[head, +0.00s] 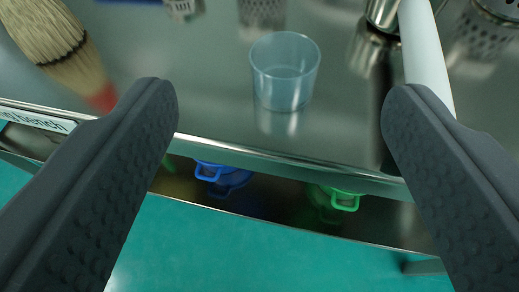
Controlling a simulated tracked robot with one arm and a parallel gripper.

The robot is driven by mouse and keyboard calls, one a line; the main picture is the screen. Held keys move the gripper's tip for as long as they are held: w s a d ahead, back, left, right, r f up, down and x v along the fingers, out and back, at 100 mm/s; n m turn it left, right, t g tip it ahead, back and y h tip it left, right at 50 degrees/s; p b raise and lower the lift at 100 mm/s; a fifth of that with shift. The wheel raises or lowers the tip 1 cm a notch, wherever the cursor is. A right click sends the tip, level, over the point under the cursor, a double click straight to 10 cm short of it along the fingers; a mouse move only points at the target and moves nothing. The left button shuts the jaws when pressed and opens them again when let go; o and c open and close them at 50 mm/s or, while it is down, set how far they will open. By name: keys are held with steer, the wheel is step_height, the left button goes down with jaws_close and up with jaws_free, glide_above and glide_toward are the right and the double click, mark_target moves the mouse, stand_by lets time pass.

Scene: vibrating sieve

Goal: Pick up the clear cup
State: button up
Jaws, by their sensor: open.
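The clear cup (285,82) is translucent and slightly bluish, and stands upright on the shiny metal bench top near its front edge. It appears empty. My gripper (270,105) is wide open, with one dark grey finger at the left and one at the right of the picture. The cup shows in the gap between the fingers, and neither finger appears to touch it. How far the cup is beyond the fingertips is hard to tell.
A brush (62,50) lies at the upper left. A white bar (425,60) and a metal container (383,14) are right of the cup. A perforated metal cylinder (497,20) is upper right. Blue (209,172) and green (343,199) handled items sit on a lower shelf.

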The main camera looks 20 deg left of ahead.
steer(key=f, duration=0.1)
glide_toward(283, 49)
steer(key=x, duration=0.4)
steer(key=shift+w+a, duration=0.3)
steer(key=shift+a, duration=0.1)
steer(key=x, duration=0.3)
steer(key=b+x, duration=0.1)
steer(key=shift+w+d+f, duration=0.3)
steer(key=shift+w+f, duration=0.05)
steer(key=shift+w, duration=0.25)
steer(key=c, duration=1.1)
